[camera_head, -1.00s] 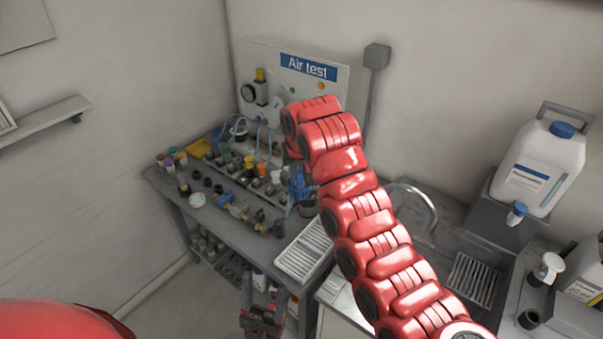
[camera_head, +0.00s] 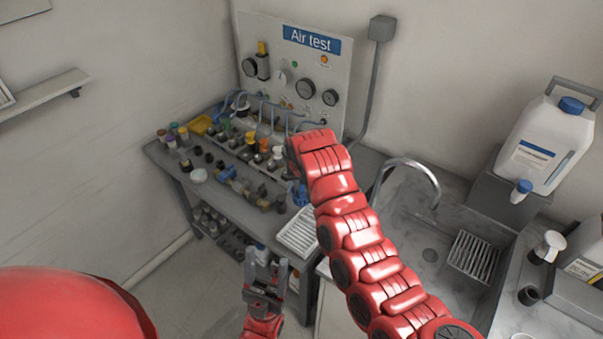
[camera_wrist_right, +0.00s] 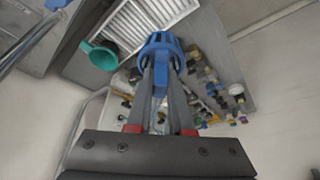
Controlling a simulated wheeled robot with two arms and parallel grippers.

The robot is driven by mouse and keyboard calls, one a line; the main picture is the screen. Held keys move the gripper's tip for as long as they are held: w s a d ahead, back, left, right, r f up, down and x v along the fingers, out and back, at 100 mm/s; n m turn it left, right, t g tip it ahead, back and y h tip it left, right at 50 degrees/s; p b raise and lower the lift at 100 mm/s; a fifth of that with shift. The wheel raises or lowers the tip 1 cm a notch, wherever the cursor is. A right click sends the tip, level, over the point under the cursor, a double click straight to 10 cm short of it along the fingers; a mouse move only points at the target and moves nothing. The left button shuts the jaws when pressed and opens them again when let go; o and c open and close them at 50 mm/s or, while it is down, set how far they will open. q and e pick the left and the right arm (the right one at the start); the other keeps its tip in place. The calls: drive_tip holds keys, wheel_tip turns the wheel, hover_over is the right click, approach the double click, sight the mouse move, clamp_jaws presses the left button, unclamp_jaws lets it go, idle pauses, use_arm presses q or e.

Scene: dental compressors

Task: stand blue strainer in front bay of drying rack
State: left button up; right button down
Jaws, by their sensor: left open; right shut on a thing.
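The blue strainer (camera_wrist_right: 165,43) is between the fingertips of my right gripper (camera_wrist_right: 162,75), which is shut on it. In the head view a bit of the blue strainer (camera_head: 299,193) shows beside my right arm, whose links hide the gripper. A white slatted rack (camera_head: 297,238), which looks like the drying rack, lies at the bench's right end. In the right wrist view this rack (camera_wrist_right: 125,30) is just left of the strainer; whether they touch is unclear. Its bays are not clearly distinguishable. My left gripper (camera_head: 266,268) is open and empty, low in front of the bench.
A teal cup-shaped thing (camera_wrist_right: 100,57) is beside the rack in the wrist view. Several fittings (camera_head: 240,185) crowd the bench to the left, below the Air test panel (camera_head: 300,70). A sink (camera_head: 420,245) with a curved tap (camera_head: 415,168) is at right.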

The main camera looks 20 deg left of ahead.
sight(302, 201)
wheel_tip(302, 201, down, 7)
drive_tip(key=shift+f, duration=0.1)
drive_tip(key=shift+f+b, duration=1.9)
drive_tip(key=shift+f, duration=2.5)
drive_tip(key=shift+f, duration=0.1)
drive_tip(key=shift+f+b, duration=1.05)
drive_tip(key=shift+f, duration=0.2)
drive_tip(key=c, duration=0.7)
unclamp_jaws()
drive_tip(key=shift+c, duration=0.2)
